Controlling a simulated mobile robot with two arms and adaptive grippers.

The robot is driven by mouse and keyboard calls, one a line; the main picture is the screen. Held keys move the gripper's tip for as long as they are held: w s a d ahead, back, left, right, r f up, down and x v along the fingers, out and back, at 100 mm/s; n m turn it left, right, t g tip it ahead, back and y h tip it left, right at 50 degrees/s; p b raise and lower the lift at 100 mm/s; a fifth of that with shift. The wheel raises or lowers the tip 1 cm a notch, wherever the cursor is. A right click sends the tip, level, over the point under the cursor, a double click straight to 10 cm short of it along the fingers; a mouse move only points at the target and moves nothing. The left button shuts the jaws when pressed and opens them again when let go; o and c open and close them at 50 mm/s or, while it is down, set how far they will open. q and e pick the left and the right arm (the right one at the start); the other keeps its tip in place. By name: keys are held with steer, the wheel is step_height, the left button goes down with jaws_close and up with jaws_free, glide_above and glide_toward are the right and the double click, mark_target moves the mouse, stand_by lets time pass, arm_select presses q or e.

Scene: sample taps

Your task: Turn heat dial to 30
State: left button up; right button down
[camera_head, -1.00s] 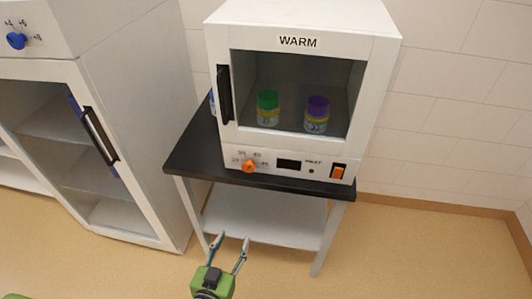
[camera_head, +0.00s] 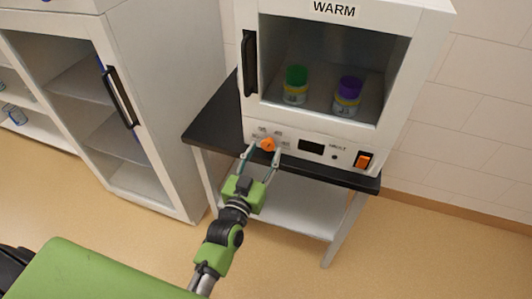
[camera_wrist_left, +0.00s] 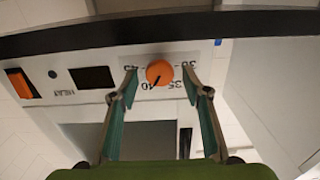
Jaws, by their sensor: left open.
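The orange heat dial (camera_head: 268,144) is on the front panel of the WARM cabinet (camera_head: 334,10), left of the dark display. In the left wrist view, upside down, the dial (camera_wrist_left: 159,72) has printed numbers around it, 30, 35, 40 and 45. Its dark mark points near the 40. My left gripper (camera_head: 262,154) is open, with its fingers at the two sides of the dial; the left wrist view shows gaps between the fingers (camera_wrist_left: 160,84) and the dial. My right gripper is not in view.
The cabinet stands on a black-topped table (camera_head: 212,128). An orange switch (camera_head: 363,160) is on the panel's right. A green-lidded jar (camera_head: 296,85) and a purple-lidded jar (camera_head: 347,96) are inside. A white cabinet (camera_head: 165,110) stands at left.

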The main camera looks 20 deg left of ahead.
arm_select(q)
steer(key=shift+w, duration=1.1)
steer(key=c, duration=1.1)
steer(key=shift+o, duration=0.2)
